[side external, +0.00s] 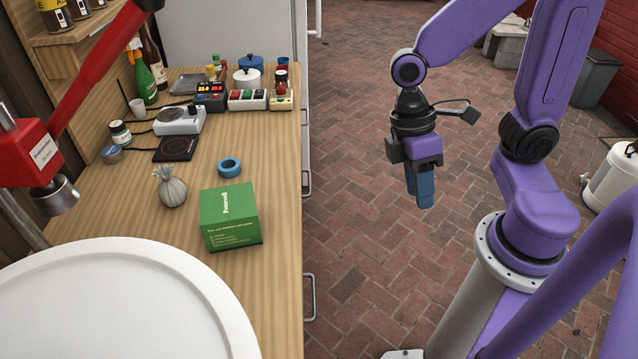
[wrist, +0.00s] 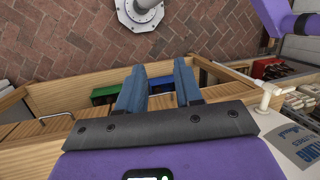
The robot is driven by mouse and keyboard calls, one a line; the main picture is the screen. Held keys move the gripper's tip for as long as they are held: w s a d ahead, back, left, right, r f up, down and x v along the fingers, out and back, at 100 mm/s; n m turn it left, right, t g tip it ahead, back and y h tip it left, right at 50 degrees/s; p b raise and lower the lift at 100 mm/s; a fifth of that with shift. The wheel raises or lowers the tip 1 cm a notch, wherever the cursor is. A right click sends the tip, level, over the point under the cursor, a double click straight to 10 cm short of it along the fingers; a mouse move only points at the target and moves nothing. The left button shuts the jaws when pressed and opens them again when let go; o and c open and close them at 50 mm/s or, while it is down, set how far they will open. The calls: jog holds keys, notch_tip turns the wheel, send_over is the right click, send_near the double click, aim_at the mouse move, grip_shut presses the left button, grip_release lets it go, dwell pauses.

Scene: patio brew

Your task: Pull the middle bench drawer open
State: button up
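The wooden bench (side external: 270,170) runs along the left in the side view. Its front edge shows several drawer handles, seen edge-on. The middle visible handle (side external: 307,183) stands between a farther one (side external: 305,116) and a nearer one (side external: 310,297). The drawer faces are mostly hidden, and no drawer visibly stands out from the front in this view. My gripper (side external: 423,203) hangs fingers-down over the brick floor, to the right of the handles and apart from them. In the wrist view my gripper (wrist: 159,66) has its two blue fingers apart, with nothing visible held between them.
A white round surface (side external: 100,300) fills the near left. The wrist view shows a wooden structure (wrist: 70,92) behind the fingers. Brick floor (side external: 350,220) beside the bench is clear.

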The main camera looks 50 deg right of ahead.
jog(key=w+d+f+m+y, duration=0.3)
jog(key=w+f+m+y, duration=0.25)
jog(key=w, duration=0.35)
jog(key=w+d+f+m+y, duration=0.2)
jog(key=w+f+m+y, duration=0.2)
jog(key=w+f+y, duration=0.4)
jog(key=w+d+f+m+t+h, duration=0.1)
jog(key=w+d+f+m+t, duration=0.2)
jog(key=d+f+m+t, duration=0.45)
jog(key=w+d+f+m+t+h, duration=0.2)
jog(key=w+d+f+t, duration=0.15)
jog(key=d+t, duration=0.55)
jog(key=w+a+f+g, duration=0.2)
jog(key=w+a+f, duration=0.2)
jog(key=w+a, duration=0.6)
jog(key=shift+w+f, duration=0.15)
jog(key=shift+w, duration=0.55)
jog(key=shift+a, duration=0.1)
grip_shut()
